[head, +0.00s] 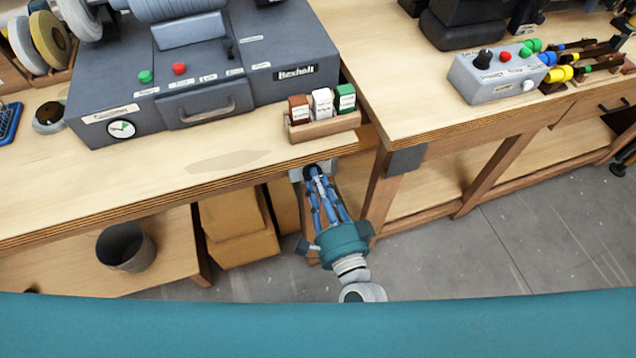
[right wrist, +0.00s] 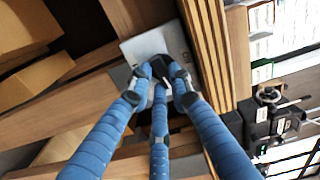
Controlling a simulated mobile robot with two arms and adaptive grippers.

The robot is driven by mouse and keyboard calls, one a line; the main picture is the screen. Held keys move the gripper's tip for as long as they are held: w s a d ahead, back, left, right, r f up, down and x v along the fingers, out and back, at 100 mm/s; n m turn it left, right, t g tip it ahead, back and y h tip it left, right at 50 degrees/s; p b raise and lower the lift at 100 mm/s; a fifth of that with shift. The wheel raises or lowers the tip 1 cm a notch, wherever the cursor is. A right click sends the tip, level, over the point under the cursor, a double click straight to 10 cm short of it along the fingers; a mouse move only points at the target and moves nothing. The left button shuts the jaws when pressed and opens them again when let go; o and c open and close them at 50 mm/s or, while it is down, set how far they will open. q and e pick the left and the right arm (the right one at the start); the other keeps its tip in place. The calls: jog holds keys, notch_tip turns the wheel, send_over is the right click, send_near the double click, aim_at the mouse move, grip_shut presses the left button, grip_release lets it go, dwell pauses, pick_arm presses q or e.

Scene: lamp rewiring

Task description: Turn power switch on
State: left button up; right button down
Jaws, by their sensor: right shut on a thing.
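The power switch is a small dark part on a light grey plate (right wrist: 148,44) fixed under the bench's front edge. In the right wrist view the three blue fingers of my right gripper (right wrist: 161,82) are closed together around the dark switch part (right wrist: 160,66). In the head view my right gripper (head: 312,172) reaches up under the bench edge, below the small wooden rack, and its fingertips meet the plate (head: 327,168). The fingers cover most of the switch, so I cannot tell its position. My left gripper is not in view.
The wooden bench top (head: 60,190) overhangs the plate, and a wooden leg (head: 378,195) stands close to the right. A wooden rack (head: 325,128) with three small boxes sits above.

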jog(key=shift+m, duration=0.5)
dwell(0.3)
jog(key=c, duration=1.6)
grip_release()
jog(key=shift+o, duration=0.2)
jog(key=shift+s, duration=0.1)
jog(key=v, duration=1.2)
jog(key=shift+f, duration=0.1)
